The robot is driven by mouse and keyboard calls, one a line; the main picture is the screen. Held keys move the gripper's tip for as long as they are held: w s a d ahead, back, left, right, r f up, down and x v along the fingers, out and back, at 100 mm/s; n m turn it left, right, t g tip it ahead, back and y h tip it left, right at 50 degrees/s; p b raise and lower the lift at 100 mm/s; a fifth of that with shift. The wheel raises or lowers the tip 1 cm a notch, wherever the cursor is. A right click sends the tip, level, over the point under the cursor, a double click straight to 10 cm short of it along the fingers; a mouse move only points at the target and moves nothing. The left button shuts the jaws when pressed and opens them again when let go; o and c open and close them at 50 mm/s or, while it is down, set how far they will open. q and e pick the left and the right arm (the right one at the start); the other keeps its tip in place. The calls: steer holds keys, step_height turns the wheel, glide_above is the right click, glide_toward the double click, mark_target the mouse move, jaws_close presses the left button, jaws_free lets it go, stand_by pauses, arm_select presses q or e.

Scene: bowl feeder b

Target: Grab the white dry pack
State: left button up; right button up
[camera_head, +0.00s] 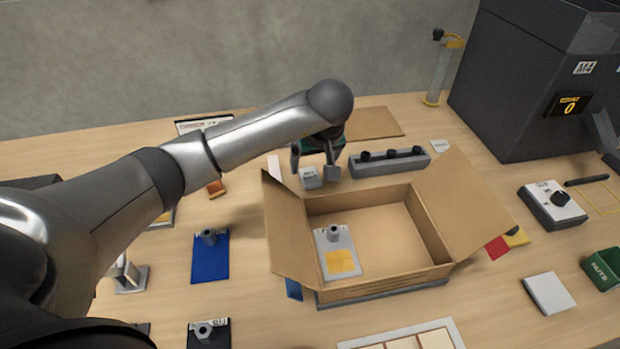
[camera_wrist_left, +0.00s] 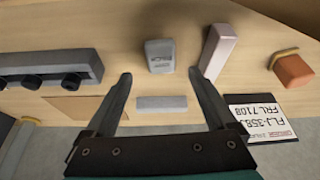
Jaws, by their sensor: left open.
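A small pale grey-white pack (camera_head: 310,178) with a dark label lies on the table behind the open carton; it looks like the dry pack, though I cannot read its label. In the left wrist view the same pack (camera_wrist_left: 160,56) lies ahead of the fingertips, near the middle. My left gripper (camera_head: 314,167) is open and empty above the table, close to the pack. In the left wrist view its two fingers (camera_wrist_left: 158,74) are spread wide, with the pack between their lines and apart from both. My right gripper is not in view.
An open carton (camera_head: 290,225) stands just in front, its flaps raised. A grey rack with black knobs (camera_head: 390,162) is to the right. A pale upright-looking block (camera_wrist_left: 217,52) and a flat grey block (camera_wrist_left: 162,103) lie near the fingers. An orange block (camera_head: 215,188) lies left.

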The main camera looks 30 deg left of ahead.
mark_target(310, 175)
arm_select(q)
steer(key=x, duration=0.2)
steer(key=b+x, duration=0.1)
steer(key=x, duration=0.1)
steer(key=shift+s+d+f, duration=0.15)
steer(key=shift+s, duration=0.25)
steer(key=shift+w+f, duration=0.1)
steer(key=shift+f, duration=0.1)
steer(key=c, duration=0.6)
jaws_close()
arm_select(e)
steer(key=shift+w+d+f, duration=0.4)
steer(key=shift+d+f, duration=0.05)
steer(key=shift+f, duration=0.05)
arm_select(q)
steer(key=shift+r, duration=0.2)
